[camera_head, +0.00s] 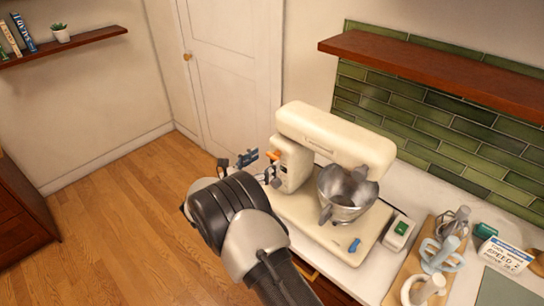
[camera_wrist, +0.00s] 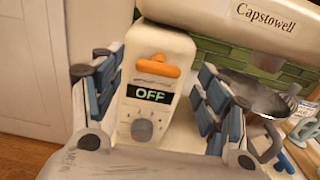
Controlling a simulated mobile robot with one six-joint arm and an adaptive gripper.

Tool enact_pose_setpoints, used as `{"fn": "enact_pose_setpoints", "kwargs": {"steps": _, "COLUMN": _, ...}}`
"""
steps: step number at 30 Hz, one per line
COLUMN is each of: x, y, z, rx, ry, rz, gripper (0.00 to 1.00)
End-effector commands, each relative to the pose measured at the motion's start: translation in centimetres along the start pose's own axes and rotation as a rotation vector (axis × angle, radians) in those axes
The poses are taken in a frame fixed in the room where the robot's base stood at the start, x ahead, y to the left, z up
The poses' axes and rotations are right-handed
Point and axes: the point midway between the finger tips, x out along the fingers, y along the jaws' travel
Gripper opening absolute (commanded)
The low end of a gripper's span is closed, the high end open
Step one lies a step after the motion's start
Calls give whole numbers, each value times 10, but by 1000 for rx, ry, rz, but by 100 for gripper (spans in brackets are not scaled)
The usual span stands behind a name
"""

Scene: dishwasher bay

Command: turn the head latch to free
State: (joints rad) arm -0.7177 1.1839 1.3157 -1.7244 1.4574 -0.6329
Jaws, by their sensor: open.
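A cream stand mixer (camera_head: 335,140) stands on the counter with its head level above a metal bowl (camera_head: 345,205). On the end of its column is an orange lever (camera_head: 274,155), which may be the head latch; no label for it is readable. In the wrist view the orange lever (camera_wrist: 158,67) lies about crosswise, above a display (camera_wrist: 149,94) reading OFF and a grey dial (camera_wrist: 142,131). My gripper (camera_wrist: 157,92) is open and empty, its blue-padded fingers on either side of the column's end face. I see no contact with the lever.
A blue lever (camera_head: 354,246) sits on the mixer's base. Right of it are a box with a green button (camera_head: 399,232), a wooden board (camera_head: 408,268) with mixing attachments, and a sign (camera_head: 505,255). A wooden shelf (camera_head: 430,70) hangs above. Open floor lies left.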

Motion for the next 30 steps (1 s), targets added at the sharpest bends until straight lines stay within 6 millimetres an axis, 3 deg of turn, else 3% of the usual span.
{"fn": "enact_pose_setpoints", "kwargs": {"steps": 3, "x": 21, "y": -1, "z": -1, "rx": 0, "ry": 1, "rz": -3, "gripper": 68}}
{"fn": "enact_pose_setpoints", "kwargs": {"steps": 8, "x": 38, "y": -1, "z": -1, "rx": 0, "ry": 1, "rz": -1, "gripper": 68}}
{"fn": "enact_pose_setpoints", "kwargs": {"steps": 19, "x": 43, "y": 0, "z": 0, "rx": 0, "ry": 1, "rz": 0, "gripper": 68}}
{"fn": "enact_pose_setpoints", "kwargs": {"steps": 30, "x": 43, "y": 0, "z": 0, "rx": 0, "ry": 1, "rz": 0, "gripper": 44}}
